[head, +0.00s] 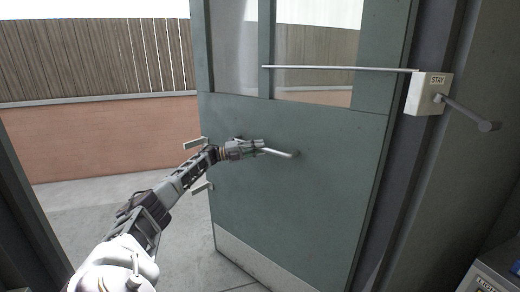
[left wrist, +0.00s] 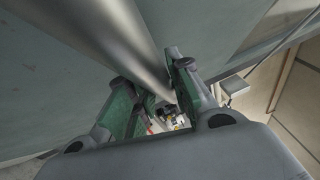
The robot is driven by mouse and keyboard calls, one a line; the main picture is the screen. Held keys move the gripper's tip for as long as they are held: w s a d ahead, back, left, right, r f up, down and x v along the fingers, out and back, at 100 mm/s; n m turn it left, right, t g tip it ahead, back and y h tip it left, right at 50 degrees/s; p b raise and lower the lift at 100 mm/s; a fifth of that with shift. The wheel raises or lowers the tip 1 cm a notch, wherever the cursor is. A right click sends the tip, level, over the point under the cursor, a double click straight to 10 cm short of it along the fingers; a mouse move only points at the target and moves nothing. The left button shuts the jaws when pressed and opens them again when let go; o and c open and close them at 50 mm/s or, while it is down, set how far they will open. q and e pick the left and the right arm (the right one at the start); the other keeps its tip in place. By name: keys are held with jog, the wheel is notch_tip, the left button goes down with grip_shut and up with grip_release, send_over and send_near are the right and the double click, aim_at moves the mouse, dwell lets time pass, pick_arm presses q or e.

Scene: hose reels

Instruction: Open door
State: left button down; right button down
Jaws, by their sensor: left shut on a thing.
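The grey-green door (head: 300,190) stands ajar, with a gap to the outside at its left edge and glass panels in its upper part. A metal lever handle (head: 280,152) sticks out near its left edge. My left gripper (head: 252,148) is at the handle and shut on it, covering its left part. In the left wrist view the handle (left wrist: 130,45) runs as a thick metal bar between the two green-padded fingers (left wrist: 157,105), close to the door face (left wrist: 60,75). My right gripper is not in view.
A white box marked STAY (head: 430,93) with a bar is on the frame at the right. A thin rod (head: 340,68) runs from it across the door. Outside are a brick wall (head: 100,140) with a wooden fence and clear pavement (head: 90,205). A grey box (head: 495,272) is at lower right.

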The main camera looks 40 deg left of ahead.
pick_arm(q)
jog(key=shift+f, duration=0.2)
jog(key=c, duration=1.3)
grip_release()
jog(key=shift+a, duration=0.15)
jog(key=shift+r, duration=0.1)
jog(key=v, duration=1.2)
